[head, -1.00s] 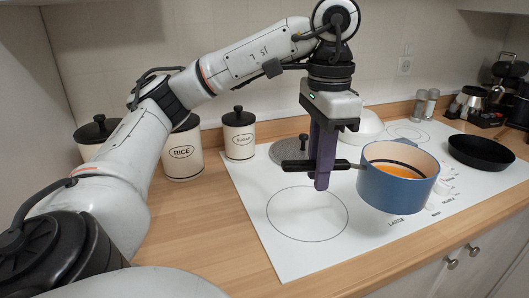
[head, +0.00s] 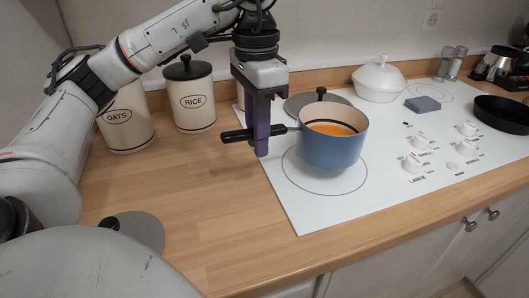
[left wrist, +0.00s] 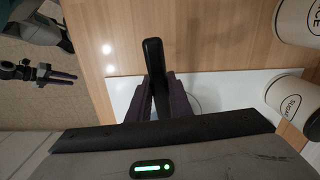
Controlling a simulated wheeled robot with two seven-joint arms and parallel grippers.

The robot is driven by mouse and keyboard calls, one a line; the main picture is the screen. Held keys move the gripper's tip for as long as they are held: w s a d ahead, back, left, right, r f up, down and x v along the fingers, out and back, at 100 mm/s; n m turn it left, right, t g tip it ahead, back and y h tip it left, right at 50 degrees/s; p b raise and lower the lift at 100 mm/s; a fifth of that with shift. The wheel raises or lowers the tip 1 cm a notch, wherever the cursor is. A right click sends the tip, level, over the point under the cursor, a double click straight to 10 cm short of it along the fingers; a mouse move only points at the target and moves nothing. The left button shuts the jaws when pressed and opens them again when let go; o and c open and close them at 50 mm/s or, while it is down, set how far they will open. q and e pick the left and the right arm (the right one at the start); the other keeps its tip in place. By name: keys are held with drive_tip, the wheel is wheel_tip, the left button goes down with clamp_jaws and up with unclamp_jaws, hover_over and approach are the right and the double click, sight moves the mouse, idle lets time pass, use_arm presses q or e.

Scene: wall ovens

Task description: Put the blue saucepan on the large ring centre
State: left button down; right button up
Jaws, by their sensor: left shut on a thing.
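The blue saucepan (head: 332,145), with orange contents, is upright in the head view. It hangs over the large ring (head: 300,181), covering its back and right part. The ring's front and left arc show; its centre is hidden behind the pan. A gap under the pan is hard to judge. My left gripper (head: 260,140) points down, shut on the pan's black handle (head: 236,136), left of the pan. The left wrist view shows the handle (left wrist: 153,58) between the purple fingers. A dark gripper shape, likely my right gripper (left wrist: 62,76), shows small at the left there.
A grey lid (head: 318,101) lies behind the pan. Another lid (head: 140,232) lies on the wooden counter. Knobs (head: 420,141), a blue-grey block (head: 422,104), a white lidded dish (head: 379,80) and a black frying pan (head: 502,112) are to the right. Canisters (head: 192,97) stand at the back left.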

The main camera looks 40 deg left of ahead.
use_arm(q)
drive_tip(key=shift+f, duration=1.95)
drive_tip(key=shift+f, duration=0.2)
drive_tip(key=c, duration=1.6)
unclamp_jaws()
